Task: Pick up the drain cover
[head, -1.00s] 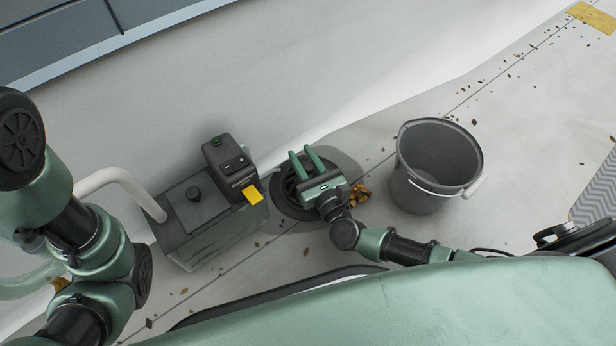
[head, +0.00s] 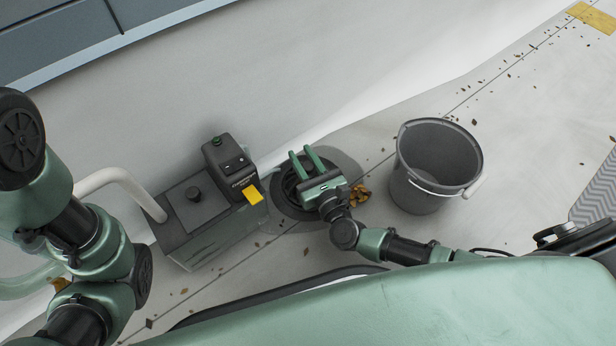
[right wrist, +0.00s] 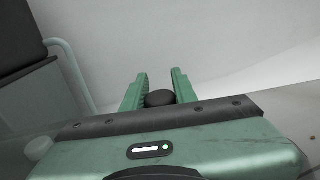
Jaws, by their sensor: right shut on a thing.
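The drain cover (head: 284,204) is a dark round grate at floor level, between the grey machine and the bucket. My right gripper (head: 307,152) is over it and hides part of it. In the right wrist view, a dark rounded knob (right wrist: 160,98) sits between the two green fingers of the right gripper (right wrist: 160,84), which is shut on it. I cannot tell whether the cover is clear of the floor. My left arm shows at the left, but its gripper is not in view.
A grey machine (head: 205,220) with a yellow tag and a pale pipe (head: 115,174) stands left of the drain. A grey bucket (head: 424,200) stands to the right. A small pile of brown leaves (head: 359,195) lies beside the drain. More leaves are scattered on the pale floor.

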